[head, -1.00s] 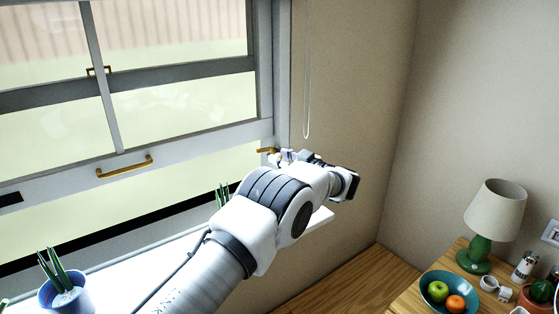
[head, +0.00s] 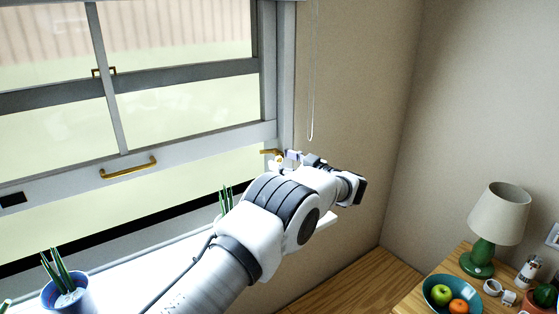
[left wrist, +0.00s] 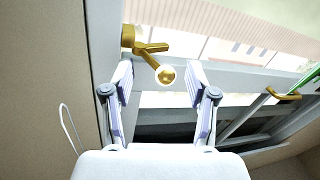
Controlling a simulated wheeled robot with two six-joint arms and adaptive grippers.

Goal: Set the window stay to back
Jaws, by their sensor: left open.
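The window stay is a brass lever with a round knob (left wrist: 165,74) on a brass mount (left wrist: 128,36) at the window frame. In the left wrist view the knob end lies just beyond and between the fingertips of my open, empty left gripper (left wrist: 160,80). No contact shows. In the head view the brass stay (head: 268,152) shows just left of my left gripper (head: 292,157), partly hidden by it. My right gripper is not in view.
The window has a brass pull handle (head: 128,168) on its lower rail. Potted plants (head: 66,292) stand on the white sill. A hanging cord loop (head: 311,120) is close by on the wall. A lamp (head: 499,215) and fruit bowl (head: 447,297) are at the right.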

